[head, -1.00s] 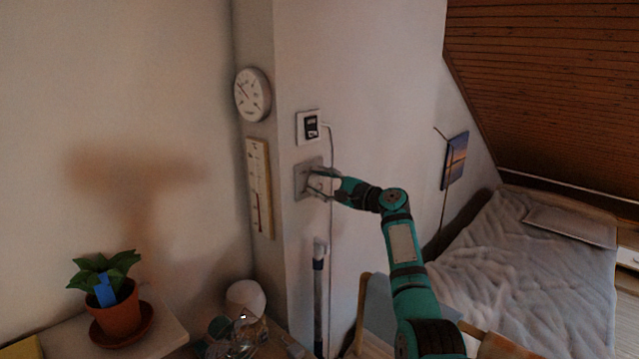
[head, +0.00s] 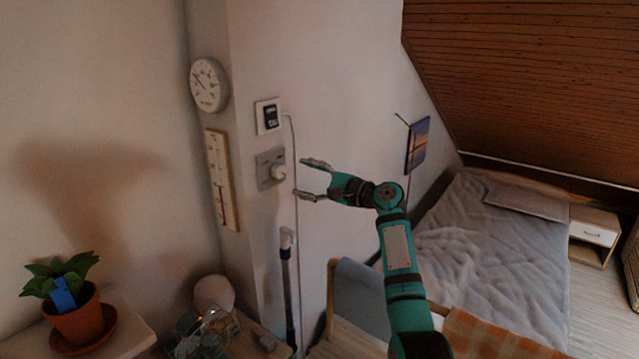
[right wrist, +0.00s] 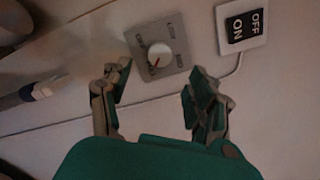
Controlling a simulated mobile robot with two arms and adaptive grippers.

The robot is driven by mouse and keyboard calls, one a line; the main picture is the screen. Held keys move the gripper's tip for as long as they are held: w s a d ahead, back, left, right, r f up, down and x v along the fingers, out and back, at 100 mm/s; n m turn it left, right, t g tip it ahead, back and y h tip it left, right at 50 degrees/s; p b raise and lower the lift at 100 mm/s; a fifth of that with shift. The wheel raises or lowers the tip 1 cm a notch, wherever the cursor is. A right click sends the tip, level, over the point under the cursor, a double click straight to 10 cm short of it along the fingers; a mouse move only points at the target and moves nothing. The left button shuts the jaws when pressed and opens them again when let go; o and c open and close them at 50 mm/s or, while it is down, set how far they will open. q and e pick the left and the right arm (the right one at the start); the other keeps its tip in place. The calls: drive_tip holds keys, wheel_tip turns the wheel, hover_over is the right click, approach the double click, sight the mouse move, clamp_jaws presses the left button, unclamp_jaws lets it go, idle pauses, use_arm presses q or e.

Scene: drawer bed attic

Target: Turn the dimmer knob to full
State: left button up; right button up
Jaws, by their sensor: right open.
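The dimmer knob (head: 278,172) is a round white knob on a grey square plate (head: 264,160) on the wall. In the right wrist view the knob (right wrist: 160,54) has a red pointer mark toward the lower left; the small plate labels are too blurred to read surely. My right gripper (head: 304,178) is open and empty, a little to the right of the knob and apart from it. In the right wrist view its fingers (right wrist: 160,78) are spread below the knob. My left gripper is not in view.
A dial gauge (head: 209,85) and thermometer (head: 221,180) hang to the left. A grey tube (head: 288,290) stands below. A potted plant (head: 75,318), chair (head: 360,295) and bed (head: 495,250) are around.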

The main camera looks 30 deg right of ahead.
drive_tip(key=shift+v, duration=2.1)
drive_tip(key=shift+f, duration=0.1)
